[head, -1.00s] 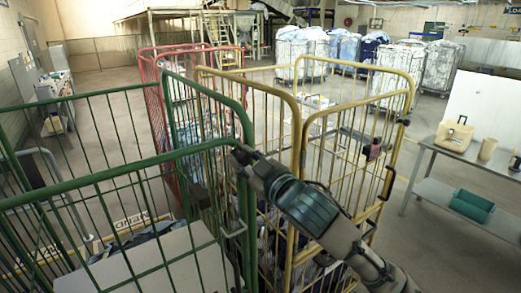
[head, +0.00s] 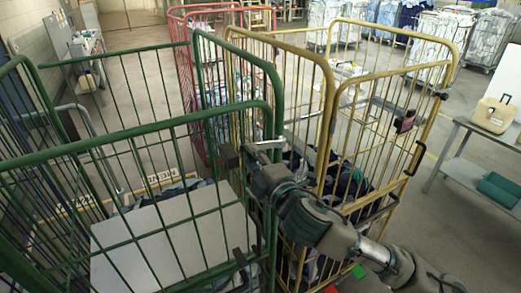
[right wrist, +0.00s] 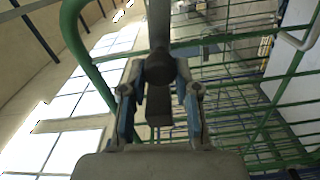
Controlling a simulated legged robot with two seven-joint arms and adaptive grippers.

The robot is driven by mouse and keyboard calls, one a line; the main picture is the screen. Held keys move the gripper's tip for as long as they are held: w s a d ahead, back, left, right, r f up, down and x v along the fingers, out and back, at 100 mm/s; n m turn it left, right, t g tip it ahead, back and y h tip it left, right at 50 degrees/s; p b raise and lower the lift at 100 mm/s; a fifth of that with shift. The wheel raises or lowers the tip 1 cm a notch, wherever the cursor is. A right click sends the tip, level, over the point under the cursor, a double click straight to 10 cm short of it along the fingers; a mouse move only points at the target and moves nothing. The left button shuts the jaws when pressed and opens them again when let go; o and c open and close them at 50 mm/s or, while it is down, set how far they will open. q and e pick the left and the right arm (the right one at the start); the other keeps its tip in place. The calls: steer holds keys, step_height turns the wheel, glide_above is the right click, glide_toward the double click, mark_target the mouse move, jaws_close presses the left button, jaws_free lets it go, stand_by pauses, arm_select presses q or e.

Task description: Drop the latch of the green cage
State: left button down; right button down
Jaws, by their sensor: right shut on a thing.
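The green cage (head: 135,147) stands at the left in the head view, with a pale flat panel inside it. My right gripper (head: 242,160) is at its near right corner, just below the curved top rail. In the right wrist view the gripper (right wrist: 160,90) is shut around a dark rounded knob (right wrist: 160,70), which appears to be the latch. A grey metal bar (right wrist: 158,25) runs up from it. A grey bar also shows beside the gripper in the head view (head: 268,144). The fingers partly hide the latch, so its exact position cannot be told. My left gripper is not in view.
A yellow cage (head: 328,105) with dark cloth stands close on the right, beside my right arm. A red cage (head: 190,75) is behind. A grey table (head: 465,150) with a beige container (head: 494,115) stands at the far right. Open floor lies behind the green cage.

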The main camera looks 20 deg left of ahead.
steer(key=shift+w+f+n, duration=0.1)
steer(key=shift+f+n, duration=0.8)
steer(key=shift+f, duration=0.05)
